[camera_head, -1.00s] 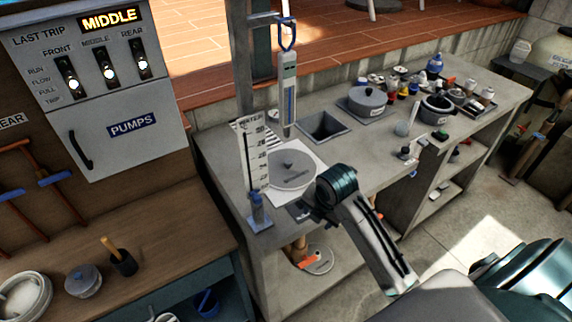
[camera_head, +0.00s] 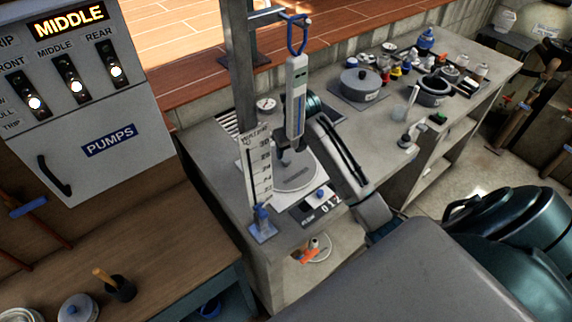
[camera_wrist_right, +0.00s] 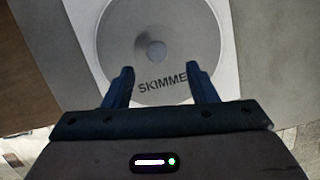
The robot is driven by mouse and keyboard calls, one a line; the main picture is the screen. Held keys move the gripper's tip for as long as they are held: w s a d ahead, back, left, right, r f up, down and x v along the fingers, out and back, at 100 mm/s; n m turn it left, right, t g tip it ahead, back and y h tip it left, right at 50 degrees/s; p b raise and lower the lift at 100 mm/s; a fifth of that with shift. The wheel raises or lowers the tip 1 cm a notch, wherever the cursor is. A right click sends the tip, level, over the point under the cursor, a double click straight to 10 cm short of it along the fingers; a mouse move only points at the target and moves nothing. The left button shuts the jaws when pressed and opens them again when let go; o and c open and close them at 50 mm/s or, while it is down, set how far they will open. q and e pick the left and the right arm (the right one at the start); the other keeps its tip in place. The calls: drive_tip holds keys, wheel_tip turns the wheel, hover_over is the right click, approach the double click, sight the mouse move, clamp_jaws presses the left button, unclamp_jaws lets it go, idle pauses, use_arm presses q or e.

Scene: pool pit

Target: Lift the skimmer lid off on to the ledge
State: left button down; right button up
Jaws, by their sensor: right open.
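The skimmer lid (camera_head: 298,180) is a round grey disc lying flat on a pale square plate on the stone counter. In the right wrist view the lid (camera_wrist_right: 185,40) shows dark "SKIMMER" lettering and a small round knob (camera_wrist_right: 151,50) near its middle. My right gripper (camera_head: 289,153) is over the lid, partly hidden behind a hanging white gauge. In the wrist view my right gripper (camera_wrist_right: 165,85) is open and empty, its two fingers spread at the lid's lettered side, short of the knob. My left gripper is out of view.
The hanging gauge (camera_head: 296,95) and an upright scale board (camera_head: 257,165) stand close to the lid. A small display (camera_head: 322,200) sits at the counter's front edge. A grey pot (camera_head: 361,82) and several small containers stand farther right. My right arm hides part of the counter.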

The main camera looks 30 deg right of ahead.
sight(286, 159)
drive_tip(key=p+x, duration=0.2)
drive_tip(key=x, duration=0.2)
drive_tip(key=shift+w+a+f, duration=0.15)
drive_tip(key=shift+w+f, duration=0.05)
drive_tip(key=shift+w, duration=0.1)
drive_tip(key=shift+f+p, duration=0.35)
drive_tip(key=shift+f, duration=0.25)
drive_tip(key=shift+w+f, duration=0.15)
clamp_jaws()
drive_tip(key=shift+r+b, duration=0.35)
drive_tip(key=shift+r, duration=0.25)
wheel_tip(286, 159, up, 8)
drive_tip(key=shift+f+b, duration=0.15)
drive_tip(key=shift+b, duration=1.1)
drive_tip(key=shift+r, duration=0.65)
